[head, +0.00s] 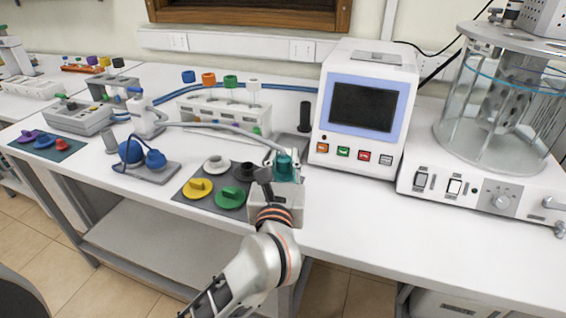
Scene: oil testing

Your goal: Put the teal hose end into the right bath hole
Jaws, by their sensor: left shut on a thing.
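A glass bath (454,112) with a metal top plate (520,44) stands at the right. Its holes cannot be made out. My right gripper is not in view.
A white instrument with a dark screen (362,107) stands between the hose end and the bath. A dark mat (184,197) with coloured caps lies left of my gripper. A rack (222,114) stands behind. The table front below the instrument is clear.

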